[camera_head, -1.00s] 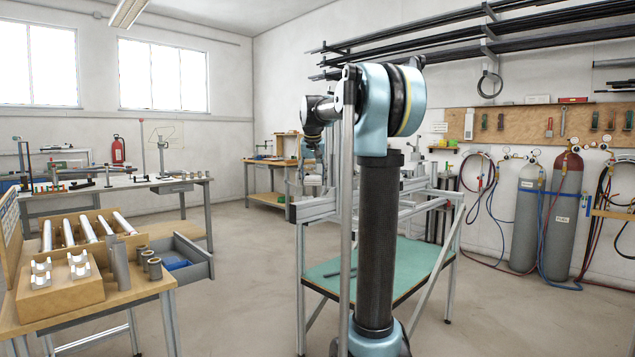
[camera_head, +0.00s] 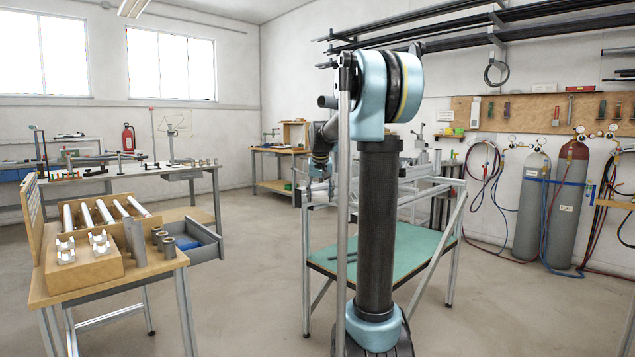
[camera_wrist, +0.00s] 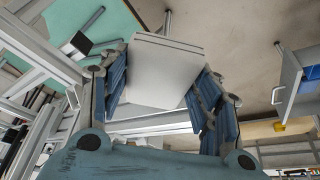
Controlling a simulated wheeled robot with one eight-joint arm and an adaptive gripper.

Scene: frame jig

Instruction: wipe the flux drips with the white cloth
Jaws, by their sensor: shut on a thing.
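In the wrist view my gripper (camera_wrist: 160,92) has its blue-padded fingers on both sides of a flat, folded white cloth (camera_wrist: 163,68) and is shut on it. The cloth sticks out beyond the fingertips. In the head view my gripper (camera_head: 319,178) is small, points down at the left end of the metal frame jig (camera_head: 420,193), and is partly hidden by my arm and a post. The cloth cannot be made out there. I cannot make out any flux drips in either view.
A green lower shelf (camera_head: 400,255) with dark bars lies under the jig. At left a wooden bench (camera_head: 110,285) holds tubes and blocks, its grey drawer (camera_head: 205,250) open. Gas cylinders (camera_head: 530,210) stand at right. Floor between bench and jig is clear.

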